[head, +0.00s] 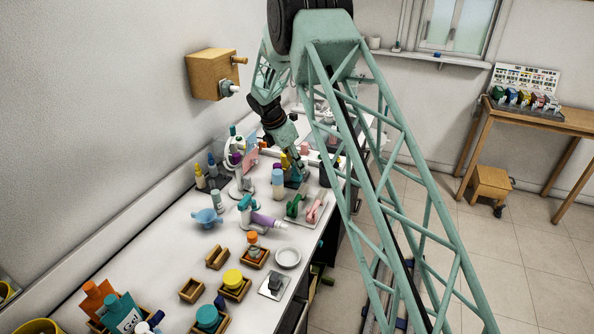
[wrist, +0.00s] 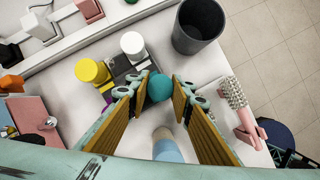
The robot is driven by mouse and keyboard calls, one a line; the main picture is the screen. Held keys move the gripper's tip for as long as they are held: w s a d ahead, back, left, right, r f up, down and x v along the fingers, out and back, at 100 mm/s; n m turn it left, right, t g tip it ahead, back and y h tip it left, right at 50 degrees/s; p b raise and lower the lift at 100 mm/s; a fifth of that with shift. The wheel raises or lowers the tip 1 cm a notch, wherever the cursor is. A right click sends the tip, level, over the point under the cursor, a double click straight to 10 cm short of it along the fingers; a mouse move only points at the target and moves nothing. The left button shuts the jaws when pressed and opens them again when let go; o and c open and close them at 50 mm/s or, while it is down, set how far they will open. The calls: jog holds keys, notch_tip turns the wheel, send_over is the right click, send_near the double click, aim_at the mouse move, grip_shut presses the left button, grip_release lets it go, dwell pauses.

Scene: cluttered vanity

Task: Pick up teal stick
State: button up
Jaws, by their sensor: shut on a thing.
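The teal stick (wrist: 160,87) shows in the wrist view as a round teal top between the fingertips of my gripper (wrist: 157,88). My gripper is shut on it. The stick's top is at the edge of a dark grey holder (wrist: 122,70), which also has white-topped and yellow-topped sticks. I cannot tell whether the teal stick is clear of the holder.
A dark cup (wrist: 197,28) stands beyond the holder, with a pink brush (wrist: 246,118) to the right. A blue and white bottle (wrist: 166,148) stands close below my fingers. A yellow-topped stick (wrist: 88,70) is at the left. Clutter fills the near counter (head: 150,235).

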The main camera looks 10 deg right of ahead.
notch_tip(320, 180, up, 7)
jog(key=shift+r+p, duration=0.2)
jog(key=shift+p, duration=0.1)
dwell(0.5)
jog(key=shift+s, duration=0.1)
